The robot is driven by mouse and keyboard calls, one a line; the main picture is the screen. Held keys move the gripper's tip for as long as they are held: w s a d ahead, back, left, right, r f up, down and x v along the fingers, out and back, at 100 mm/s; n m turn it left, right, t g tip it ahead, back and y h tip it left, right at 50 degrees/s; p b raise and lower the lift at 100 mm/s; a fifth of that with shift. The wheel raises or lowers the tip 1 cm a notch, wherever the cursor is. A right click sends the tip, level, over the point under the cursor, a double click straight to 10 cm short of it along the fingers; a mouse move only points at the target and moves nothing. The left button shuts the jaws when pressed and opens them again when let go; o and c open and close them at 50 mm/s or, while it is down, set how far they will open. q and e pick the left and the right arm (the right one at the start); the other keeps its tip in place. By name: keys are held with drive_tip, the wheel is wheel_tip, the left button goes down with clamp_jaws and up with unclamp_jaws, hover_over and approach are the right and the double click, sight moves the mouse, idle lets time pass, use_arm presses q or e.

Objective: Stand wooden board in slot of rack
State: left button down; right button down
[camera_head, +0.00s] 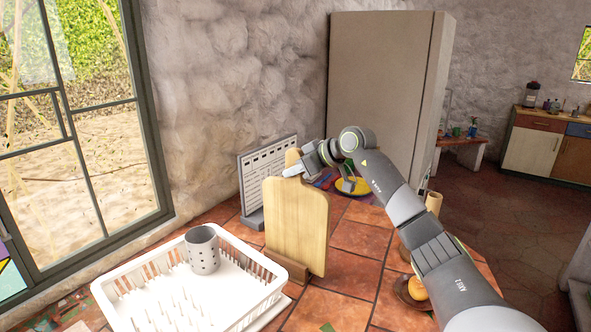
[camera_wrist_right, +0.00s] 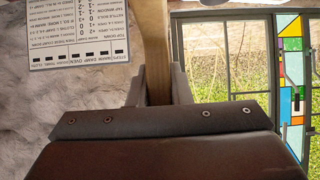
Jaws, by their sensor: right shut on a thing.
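The wooden board (camera_head: 297,222) is pale and stands upright on the tiled counter in the head view. My right gripper (camera_head: 297,170) is shut on its narrow top part. In the right wrist view the board (camera_wrist_right: 157,50) shows edge-on between the two fingers (camera_wrist_right: 159,90). A low brown wooden block (camera_head: 288,265), seemingly the rack, sits at the board's lower edge. The board hides most of it, and I cannot tell whether the bottom edge is inside a slot. My left gripper is not in view.
A white dish drainer (camera_head: 262,300) holding a grey perforated cup (camera_head: 202,250) stands to the left. A grey chart panel (camera_head: 268,178) stands behind the board. A yellow plate (camera_head: 354,187) lies behind my right arm. Bare tiles (camera_head: 355,262) lie right of the board.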

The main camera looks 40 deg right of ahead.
drive_tip(key=shift+f, duration=0.65)
drive_tip(key=c, duration=1.2)
unclamp_jaws()
drive_tip(key=shift+s, duration=0.1)
drive_tip(key=shift+c, duration=0.2)
drive_tip(key=shift+f, duration=0.15)
drive_tip(key=shift+s+d+r+b, duration=0.25)
drive_tip(key=shift+s+b, duration=0.1)
drive_tip(key=shift+b, duration=0.1)
drive_tip(key=b+v, duration=0.6)
drive_tip(key=v, duration=1)
drive_tip(key=shift+s+r, duration=0.15)
drive_tip(key=shift+r, duration=0.15)
